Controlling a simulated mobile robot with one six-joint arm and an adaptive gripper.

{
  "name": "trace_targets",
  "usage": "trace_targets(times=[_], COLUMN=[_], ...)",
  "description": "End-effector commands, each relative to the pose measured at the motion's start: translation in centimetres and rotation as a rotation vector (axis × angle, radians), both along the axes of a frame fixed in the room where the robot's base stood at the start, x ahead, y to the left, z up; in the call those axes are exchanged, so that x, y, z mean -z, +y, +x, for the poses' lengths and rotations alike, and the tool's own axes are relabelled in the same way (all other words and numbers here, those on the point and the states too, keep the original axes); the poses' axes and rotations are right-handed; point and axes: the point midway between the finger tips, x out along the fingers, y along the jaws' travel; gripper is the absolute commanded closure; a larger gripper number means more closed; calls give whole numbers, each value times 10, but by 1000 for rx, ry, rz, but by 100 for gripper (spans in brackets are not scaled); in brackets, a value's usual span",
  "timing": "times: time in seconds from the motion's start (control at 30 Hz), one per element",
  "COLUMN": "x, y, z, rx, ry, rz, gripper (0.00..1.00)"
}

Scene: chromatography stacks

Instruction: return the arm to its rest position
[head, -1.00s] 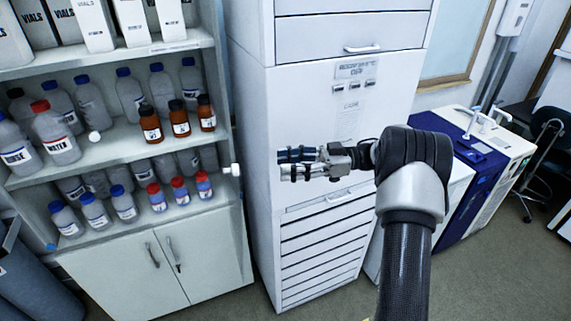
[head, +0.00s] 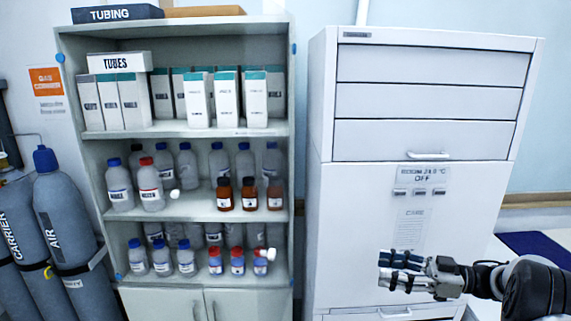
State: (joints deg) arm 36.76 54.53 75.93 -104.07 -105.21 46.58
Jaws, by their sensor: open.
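My gripper (head: 400,270) is at the lower right of the head view, on my dark arm (head: 535,288) that comes in from the right edge. Its fingers point left and are open, with nothing seen between them. It shows in front of the lower part of a tall white cabinet (head: 365,230), hiding some of its front. I cannot tell the exact gap between the fingers and the cabinet.
An open shelf unit (head: 200,135) with boxes and bottles stands left of the cabinet. Grey gas cylinders (head: 62,220) stand at the far left. A drawer handle (head: 395,313) shows below my gripper.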

Motion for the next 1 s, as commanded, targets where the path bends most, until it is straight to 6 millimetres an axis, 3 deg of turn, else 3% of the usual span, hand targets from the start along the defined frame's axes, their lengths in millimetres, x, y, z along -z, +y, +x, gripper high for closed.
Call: trace_targets(times=[0.4, 0.6, 0.67, 0.8, 0.87, 1.0], x=[-76, -132, -144, -150, -142, -98], y=[26, 23, 17, 4, 0, 5], z=[91, 111, 105, 64, 36, -48], rx=[455, 823, 950, 1207, 1293, 1418], ry=[-208, -255, -236, -118, -36, 215], rz=[-186, -298, -334, -409, -441, -515], gripper=[55, 55, 55, 55, 55, 55])
